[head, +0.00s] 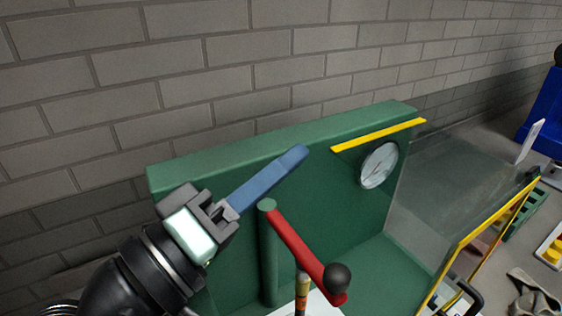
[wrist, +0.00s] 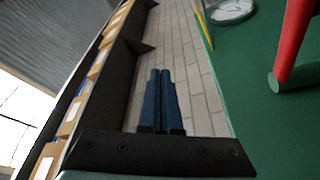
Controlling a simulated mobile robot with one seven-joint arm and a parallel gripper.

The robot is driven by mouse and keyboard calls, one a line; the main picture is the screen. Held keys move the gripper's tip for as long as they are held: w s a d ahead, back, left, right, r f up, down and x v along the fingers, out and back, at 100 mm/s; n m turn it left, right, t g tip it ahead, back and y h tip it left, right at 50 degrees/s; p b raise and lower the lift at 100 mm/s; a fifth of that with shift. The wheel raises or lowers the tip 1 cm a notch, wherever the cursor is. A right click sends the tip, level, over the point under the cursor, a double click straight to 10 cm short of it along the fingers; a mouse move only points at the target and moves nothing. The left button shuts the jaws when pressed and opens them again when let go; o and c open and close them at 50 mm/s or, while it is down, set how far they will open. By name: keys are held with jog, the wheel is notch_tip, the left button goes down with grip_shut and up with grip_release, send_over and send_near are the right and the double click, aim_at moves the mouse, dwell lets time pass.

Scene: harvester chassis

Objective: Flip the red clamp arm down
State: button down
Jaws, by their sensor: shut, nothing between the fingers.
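The red clamp arm (head: 302,250) is a red bar with a black ball knob (head: 337,277) at its near end. It is joined to the top of a green post (head: 268,255) and slants toward the lower right. My gripper (head: 300,153), with long blue fingers, is shut and empty. In the head view it is above and left of the clamp arm, in front of the green back panel's top edge. In the wrist view the gripper (wrist: 161,75) points along the brick wall, and the red arm (wrist: 294,40) shows at the upper right, apart from the fingers.
The green chassis panel (head: 170,178) carries a round gauge (head: 379,165) and a yellow strip (head: 378,135). A clear door with a yellow frame (head: 480,225) stands at the right. A striped upright piece (head: 302,292) is under the clamp arm. A brick wall (head: 240,50) rises behind.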

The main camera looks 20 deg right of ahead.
dwell(0.4)
jog(key=b+v, duration=0.3)
jog(key=v, duration=0.9)
jog(key=shift+s+f, duration=0.1)
jog(key=shift+d, duration=0.1)
